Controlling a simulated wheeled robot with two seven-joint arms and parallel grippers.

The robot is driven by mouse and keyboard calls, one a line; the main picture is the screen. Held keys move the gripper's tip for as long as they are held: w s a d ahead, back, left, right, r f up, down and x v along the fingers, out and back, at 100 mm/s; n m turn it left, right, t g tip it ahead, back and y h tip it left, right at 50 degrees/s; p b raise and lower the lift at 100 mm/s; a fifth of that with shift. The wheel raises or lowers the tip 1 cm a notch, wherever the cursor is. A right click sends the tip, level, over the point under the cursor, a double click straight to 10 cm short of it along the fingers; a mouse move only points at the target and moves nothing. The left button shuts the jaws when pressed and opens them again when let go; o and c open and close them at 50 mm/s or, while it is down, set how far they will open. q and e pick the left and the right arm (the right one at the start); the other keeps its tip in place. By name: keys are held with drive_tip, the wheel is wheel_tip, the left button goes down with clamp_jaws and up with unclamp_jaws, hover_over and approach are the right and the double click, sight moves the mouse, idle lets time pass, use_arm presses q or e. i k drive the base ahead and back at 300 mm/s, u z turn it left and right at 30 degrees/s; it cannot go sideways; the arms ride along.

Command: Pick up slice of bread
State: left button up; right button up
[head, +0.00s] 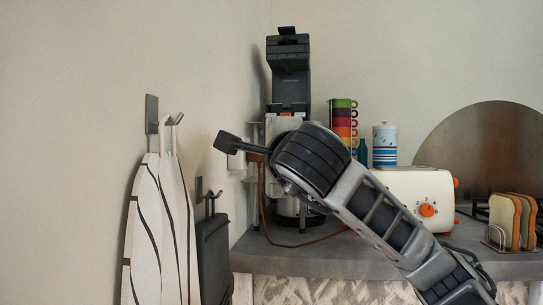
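Several slices of bread (509,222) stand upright in a wire toast rack (494,236) on the grey counter, at the right edge of the head view. My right arm comes in from the lower right and reaches up and left across the counter. Its dark gripper (228,143) points left near the wall, far to the left of the bread. The gripper shows from the side, so its opening is hidden, and I see nothing held in it. My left gripper is not in view.
A cream toaster (415,195) with orange knobs stands left of the bread, partly behind my arm. A dark coffee machine (290,85), stacked coloured cups (343,122) and a striped canister (384,145) stand further back. Cloths (160,230) hang from wall hooks at left.

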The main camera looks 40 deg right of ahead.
sight(505, 212)
drive_tip(key=k, duration=1)
